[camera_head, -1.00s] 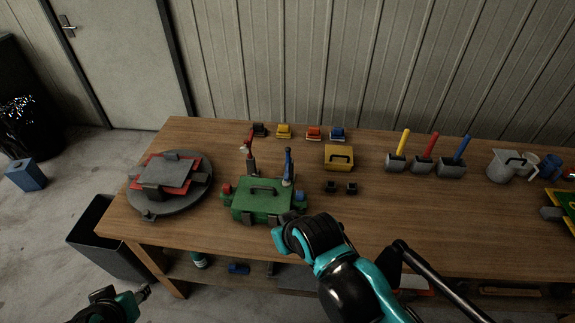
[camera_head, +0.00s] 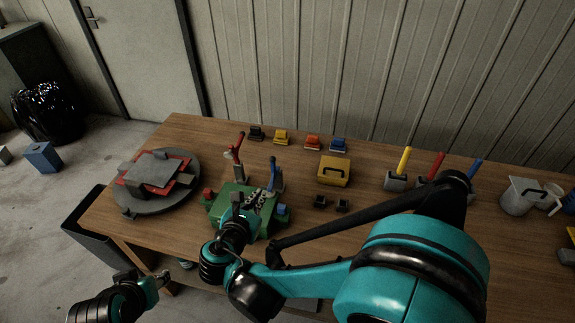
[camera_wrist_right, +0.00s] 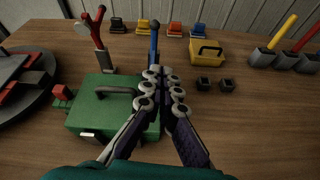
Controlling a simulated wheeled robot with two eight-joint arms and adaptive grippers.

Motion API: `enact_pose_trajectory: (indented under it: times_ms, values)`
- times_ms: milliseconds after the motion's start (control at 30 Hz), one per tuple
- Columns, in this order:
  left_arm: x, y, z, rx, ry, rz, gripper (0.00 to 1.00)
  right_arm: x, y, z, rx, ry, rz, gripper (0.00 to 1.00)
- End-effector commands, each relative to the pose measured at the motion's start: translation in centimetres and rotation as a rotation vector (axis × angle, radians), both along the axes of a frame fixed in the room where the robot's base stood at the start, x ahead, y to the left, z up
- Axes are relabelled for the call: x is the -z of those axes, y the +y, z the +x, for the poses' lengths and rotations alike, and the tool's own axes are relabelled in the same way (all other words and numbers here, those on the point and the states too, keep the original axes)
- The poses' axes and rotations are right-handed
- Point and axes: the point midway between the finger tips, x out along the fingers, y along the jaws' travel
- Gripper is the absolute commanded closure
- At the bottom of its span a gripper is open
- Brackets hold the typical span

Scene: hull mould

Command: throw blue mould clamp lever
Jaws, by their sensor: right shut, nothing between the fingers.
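The green mould (camera_head: 222,205) stands on the table at left of centre, partly hidden by my right arm. A blue clamp lever (camera_head: 273,172) stands upright at its right side, and a red clamp lever (camera_head: 238,146) stands tilted at its left back. In the right wrist view the blue lever (camera_wrist_right: 154,42) rises just beyond the fingertips. My right gripper (camera_head: 259,198) is shut and empty over the mould's right part, close to the blue lever; I cannot tell if they touch. My left gripper (camera_head: 161,279) is low, off the table's front edge; its jaws are too small to judge.
A round grey plate (camera_head: 185,196) with a red-edged mould is at left. A yellow box (camera_head: 333,170) and several small coloured clamps are behind. Cups with coloured handles and a grey jug (camera_head: 520,196) stand at right.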

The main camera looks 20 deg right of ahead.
Motion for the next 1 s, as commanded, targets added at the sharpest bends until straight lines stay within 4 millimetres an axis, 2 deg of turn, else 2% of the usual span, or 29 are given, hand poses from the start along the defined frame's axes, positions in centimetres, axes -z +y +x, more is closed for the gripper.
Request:
enact_pose_trajectory:
  times_ms: [33, 100, 267, 733, 1000]
  values:
    - [0.1, 0.0, 0.0, 0.000, 0.000, 0.000, 0.60, 0.0, 0.8, 0.2, -0.027, 0.005, -0.062, 1.00]
    - [0.1, 0.0, 0.0, 0.000, 0.000, 0.000, 0.60, -0.2, 1.2, 0.3, -0.047, 0.011, -0.121, 1.00]
    - [0.5, 0.0, 0.0, 0.000, 0.000, 0.000, 0.60, 0.0, 0.7, 1.2, -0.054, 0.015, -0.153, 1.00]
    - [3.3, 0.0, 0.0, 0.000, 0.000, 0.000, 0.60, 3.0, -4.4, 8.5, -0.050, 0.015, -0.147, 1.00]
    - [4.0, 0.0, 0.0, 0.000, 0.000, 0.000, 0.60, 2.7, -6.1, 11.2, -0.053, 0.015, -0.147, 1.00]
